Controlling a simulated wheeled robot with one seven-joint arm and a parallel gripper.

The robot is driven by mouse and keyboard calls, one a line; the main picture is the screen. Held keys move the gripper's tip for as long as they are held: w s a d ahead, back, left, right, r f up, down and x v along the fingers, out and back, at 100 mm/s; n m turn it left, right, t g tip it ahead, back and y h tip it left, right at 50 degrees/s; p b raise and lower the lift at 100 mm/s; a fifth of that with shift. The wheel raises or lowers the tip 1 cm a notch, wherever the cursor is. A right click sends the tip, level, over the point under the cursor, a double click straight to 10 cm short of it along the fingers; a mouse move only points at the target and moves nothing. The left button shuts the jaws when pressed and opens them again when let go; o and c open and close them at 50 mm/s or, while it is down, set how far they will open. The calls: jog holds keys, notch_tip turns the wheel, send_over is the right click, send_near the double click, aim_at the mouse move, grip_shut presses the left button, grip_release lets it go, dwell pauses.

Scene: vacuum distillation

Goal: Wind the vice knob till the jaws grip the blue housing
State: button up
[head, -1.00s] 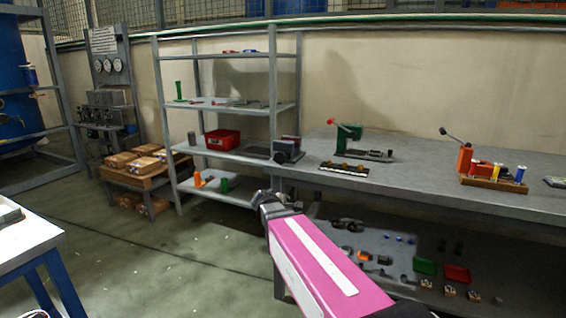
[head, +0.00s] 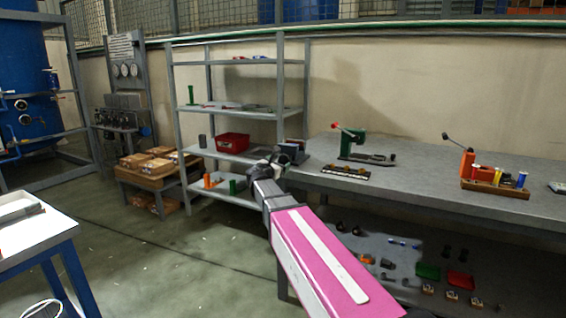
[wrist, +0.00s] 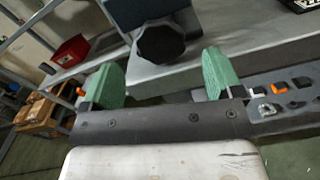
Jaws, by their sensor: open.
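My gripper also shows in the head view (head: 270,163). I cannot make out the blue housing or the jaws' gap.
The grey bench (head: 420,180) runs to the right, with a green press (head: 352,143) and an orange lever device (head: 467,165) on it. A shelf rack with a red bin (head: 232,142) stands left of the vice. A lower shelf holds several small parts.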

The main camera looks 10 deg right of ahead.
aim_at(284, 160)
jog(key=shift+x, duration=2.45)
jog(key=c, duration=0.9)
jog(key=shift+o, duration=0.2)
